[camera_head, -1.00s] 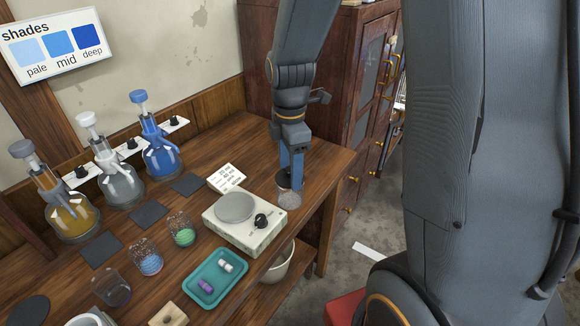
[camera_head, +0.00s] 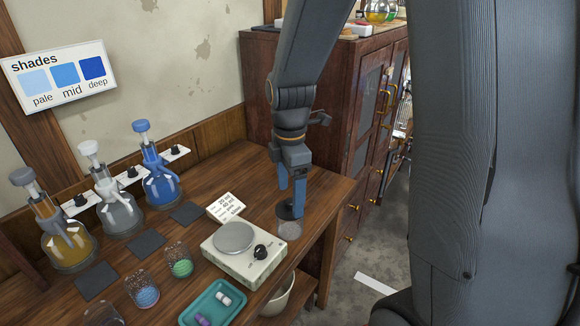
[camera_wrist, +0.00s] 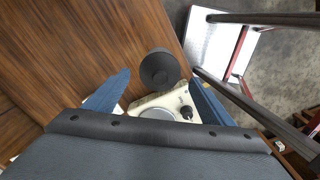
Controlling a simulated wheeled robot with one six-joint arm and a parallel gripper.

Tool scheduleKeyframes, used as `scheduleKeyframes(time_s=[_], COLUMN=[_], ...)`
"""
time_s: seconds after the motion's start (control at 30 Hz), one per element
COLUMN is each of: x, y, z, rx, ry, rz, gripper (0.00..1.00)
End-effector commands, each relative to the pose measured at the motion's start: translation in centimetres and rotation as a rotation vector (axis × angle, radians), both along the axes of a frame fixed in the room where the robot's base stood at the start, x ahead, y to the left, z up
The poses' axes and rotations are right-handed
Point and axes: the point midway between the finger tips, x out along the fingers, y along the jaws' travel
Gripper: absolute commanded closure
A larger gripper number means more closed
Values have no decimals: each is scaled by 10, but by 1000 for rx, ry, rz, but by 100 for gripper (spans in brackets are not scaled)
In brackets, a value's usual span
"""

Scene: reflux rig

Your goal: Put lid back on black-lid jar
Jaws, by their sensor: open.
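The black-lid jar (camera_head: 289,230) is a small clear glass with pale grey contents. It stands near the right end of the wooden bench, just right of the scale. The black lid (camera_head: 285,212) is at the jar's mouth, partly hidden by my fingers; whether it is fully seated is hard to tell. In the wrist view the round dark lid (camera_wrist: 158,70) with its central knob lies between and just beyond my fingertips. My gripper (camera_head: 291,208) points down over the jar with its blue fingers apart, one on each side of the lid.
A cream scale (camera_head: 265,264) with a round plate stands left of the jar, a card (camera_head: 226,206) behind it. The bench's right edge is close to the jar.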

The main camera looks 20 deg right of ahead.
Motion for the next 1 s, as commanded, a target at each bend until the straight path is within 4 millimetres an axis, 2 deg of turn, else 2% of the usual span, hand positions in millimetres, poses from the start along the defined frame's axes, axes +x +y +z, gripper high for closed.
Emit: scheduleKeyframes(time_s=[0.33, 0.5, 0.6, 0.77, 0.87, 1.0], x=[2, 1, 1, -5, -15, -35], y=[0, 0, 0, 0, 0, 1], z=[71, 94, 101, 94, 76, 43], rx=[0, 0, 0, 0, 3, 14], ry=[-6, -3, -1, -5, -15, -39], rz=[0, 0, -1, -100, -283, -640], gripper=[24, 24, 24, 24, 24, 24])
